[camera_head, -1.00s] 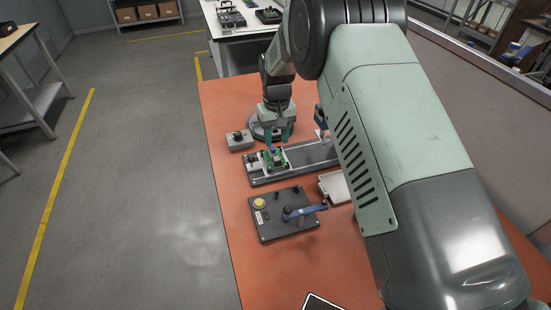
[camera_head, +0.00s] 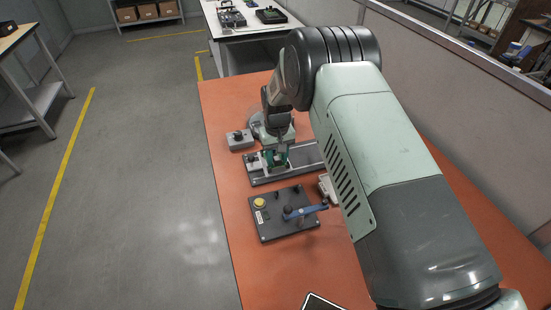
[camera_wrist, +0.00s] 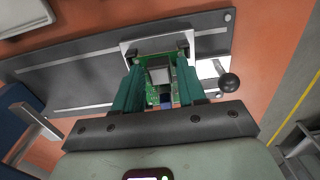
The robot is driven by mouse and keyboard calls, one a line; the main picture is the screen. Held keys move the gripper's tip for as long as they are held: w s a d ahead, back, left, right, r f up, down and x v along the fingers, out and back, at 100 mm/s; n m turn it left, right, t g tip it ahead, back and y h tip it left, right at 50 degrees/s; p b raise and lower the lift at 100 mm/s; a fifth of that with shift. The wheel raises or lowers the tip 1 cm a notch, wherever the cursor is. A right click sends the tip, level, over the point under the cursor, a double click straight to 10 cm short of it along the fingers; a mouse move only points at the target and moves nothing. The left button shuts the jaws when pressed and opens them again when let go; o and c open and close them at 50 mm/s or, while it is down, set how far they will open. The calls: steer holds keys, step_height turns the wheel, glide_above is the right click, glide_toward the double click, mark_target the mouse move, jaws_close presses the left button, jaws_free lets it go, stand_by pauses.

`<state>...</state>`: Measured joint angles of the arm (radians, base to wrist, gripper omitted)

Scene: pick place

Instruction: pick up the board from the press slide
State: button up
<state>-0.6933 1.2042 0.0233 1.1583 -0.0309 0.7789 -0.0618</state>
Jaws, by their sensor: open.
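The green board (camera_wrist: 152,67) sits on the light carrier plate of the press slide. It shows between my fingers in the wrist view, with a large grey chip on it. The press slide (camera_head: 301,160) is a long dark rail on the orange table; in the wrist view its grey bed (camera_wrist: 75,72) runs to the left of the board. My gripper (camera_wrist: 160,72) is open, with one teal finger on each side of the board. I cannot tell whether the fingers touch its edges. In the head view my gripper (camera_head: 275,164) is down at the slide and hides most of the board.
A black fixture (camera_head: 283,222) with a yellow button and blue lever stands in front of the slide. A small grey box (camera_head: 239,140) with a knob is left of my gripper. A black ball knob (camera_wrist: 229,83) is right of the board. The table's front left is clear.

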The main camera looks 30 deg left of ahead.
mark_target(277, 158)
steer(key=c, duration=0.7)
steer(key=shift+r, duration=3)
